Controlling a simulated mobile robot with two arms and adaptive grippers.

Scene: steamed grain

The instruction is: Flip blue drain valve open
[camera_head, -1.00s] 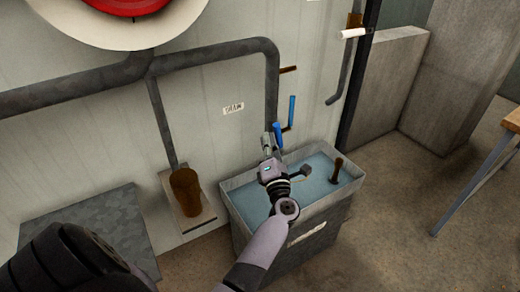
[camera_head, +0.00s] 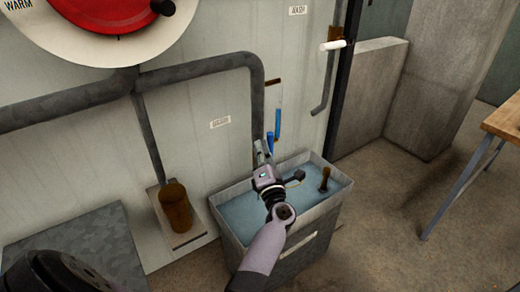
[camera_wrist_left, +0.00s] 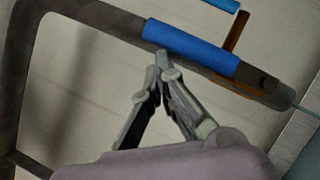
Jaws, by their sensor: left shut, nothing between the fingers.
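The blue drain valve shows in the head view as an upright blue handle (camera_head: 277,123) beside the grey pipe above the basin. A second, lower blue piece (camera_head: 270,143) sits just left of it; I cannot tell how the two join. In the left wrist view a blue sleeve (camera_wrist_left: 190,48) lies across the pipe near its end, with a brown stem (camera_wrist_left: 236,32) and part of another blue bar (camera_wrist_left: 222,4) behind. My left gripper (camera_head: 261,150) is shut and empty. Its fingertips (camera_wrist_left: 163,60) are at the sleeve's lower edge; contact is unclear. My right gripper is out of view.
A water-filled basin (camera_head: 222,208) stands under the pipe, a brown post (camera_head: 325,180) rising in it. A small label (camera_head: 220,122) is on the wall. A table (camera_head: 505,122) stands far right, past open floor.

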